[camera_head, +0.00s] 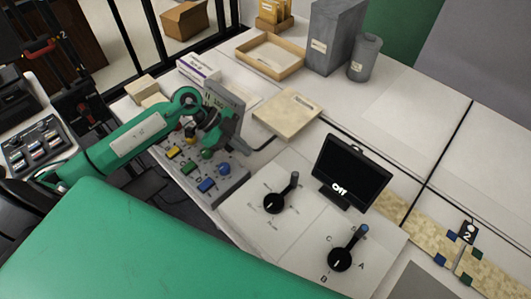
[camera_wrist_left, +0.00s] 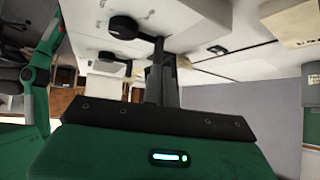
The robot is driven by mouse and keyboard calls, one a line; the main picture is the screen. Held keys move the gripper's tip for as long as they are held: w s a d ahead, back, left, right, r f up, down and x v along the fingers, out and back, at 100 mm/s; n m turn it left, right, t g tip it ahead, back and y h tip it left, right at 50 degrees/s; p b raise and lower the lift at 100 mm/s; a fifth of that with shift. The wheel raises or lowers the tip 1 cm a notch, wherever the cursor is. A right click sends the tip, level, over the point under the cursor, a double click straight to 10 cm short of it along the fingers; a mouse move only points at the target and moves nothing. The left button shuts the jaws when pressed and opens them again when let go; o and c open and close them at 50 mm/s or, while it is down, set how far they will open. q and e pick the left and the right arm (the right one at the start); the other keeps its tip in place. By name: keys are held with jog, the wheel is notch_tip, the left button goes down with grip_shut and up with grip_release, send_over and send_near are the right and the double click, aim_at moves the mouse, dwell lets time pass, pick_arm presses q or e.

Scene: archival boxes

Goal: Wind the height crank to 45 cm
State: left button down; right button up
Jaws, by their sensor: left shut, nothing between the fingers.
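No part is clearly labelled as the height crank. In the head view, a black rotary knob with an upright handle (camera_head: 275,203) sits on a white panel, with small marks around it. A second black knob with a blue-tipped handle (camera_head: 340,260) sits nearer, beside the letters A, B and C. My left gripper (camera_head: 206,132) is above the coloured-button box, left of both knobs and apart from them; my arm partly hides its fingers. In the left wrist view, the closed fingers (camera_wrist_left: 159,60) hold nothing; black knobs show behind them. My right gripper is not seen.
A button box (camera_head: 212,187) with yellow, green and blue buttons lies below the gripper. A beige slab (camera_head: 287,115), wooden tray (camera_head: 270,56) and grey box file (camera_head: 333,38) stand farther back. The table's right side is mostly clear.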

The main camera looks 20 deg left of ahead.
pick_arm(q)
jog(key=shift+n, duration=0.4)
jog(key=p+x, duration=0.2)
jog(key=x, duration=0.7)
jog(key=shift+d+f, duration=0.2)
jog(key=shift+d, duration=0.1)
jog(key=d+p, duration=0.1)
jog(key=d, duration=0.2)
jog(key=shift+w, duration=0.2)
jog(key=shift+d+f+p, duration=0.1)
jog(key=shift+d+p, duration=0.25)
jog(key=shift+d, duration=0.1)
